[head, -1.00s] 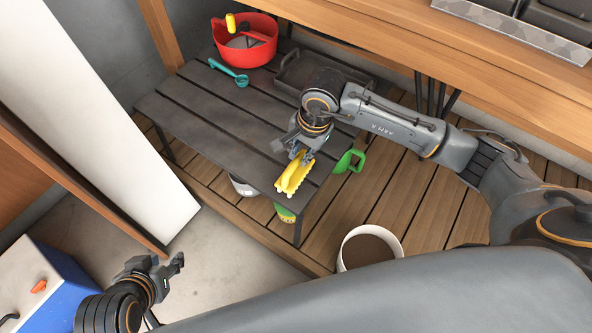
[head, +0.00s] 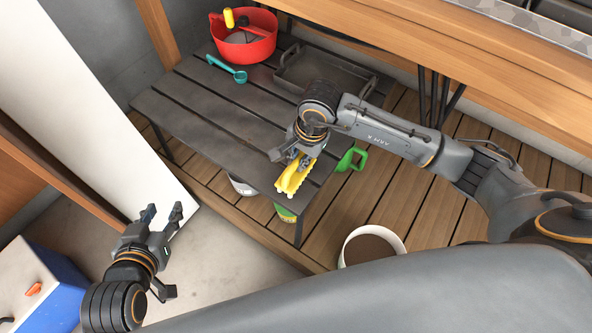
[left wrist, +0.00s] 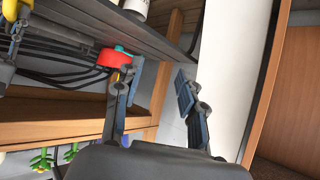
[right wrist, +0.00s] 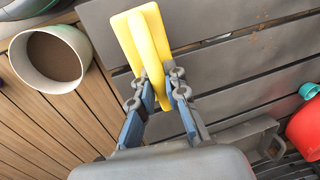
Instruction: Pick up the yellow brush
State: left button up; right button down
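The yellow brush (head: 294,177) is at the front right corner of the dark slatted bench (head: 205,110). In the right wrist view its broad head (right wrist: 130,35) points away from me and its handle runs back between my fingers. My right gripper (head: 305,160) is above the brush, with its fingertips (right wrist: 162,88) close in on both sides of the handle and seemingly touching it. Whether the brush is clear of the bench I cannot tell. My left gripper (head: 163,212) is open and empty, left of the bench over the floor; its spread fingers show in the left wrist view (left wrist: 158,85).
On the bench are a red pot (head: 250,50), a teal scoop (head: 228,69) and a dark tray (head: 315,80). A green-handled thing (head: 350,160) is by its right edge. A white bucket (head: 370,246) stands on the decking. A white panel (head: 100,110) leans at left.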

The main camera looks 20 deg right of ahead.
aim_at(299, 158)
jog(key=shift+r, duration=0.1)
jog(key=shift+r, duration=0.15)
notch_tip(299, 158, up, 3)
jog(key=shift+w+p, duration=0.1)
jog(key=shift+p, duration=0.5)
pick_arm(q)
jog(key=s+a+f+g+y+p, duration=0.1)
jog(key=s+a+f+g, duration=0.1)
jog(key=s, duration=0.4)
jog(key=s+a+f+g+y+p, duration=0.1)
jog(key=s+a+f+g, duration=0.1)
jog(key=s+g, duration=0.3)
jog(key=shift+s+f+g, duration=0.3)
jog(key=shift+s+f, duration=0.35)
jog(key=shift+s, duration=0.1)
pick_arm(e)
jog(key=s+a+r, duration=0.5)
jog(key=s+r, duration=0.4)
jog(key=s, duration=0.4)
jog(key=shift+a+r, duration=0.2)
jog(key=shift+r, duration=0.05)
pick_arm(q)
jog(key=shift+a, duration=0.1)
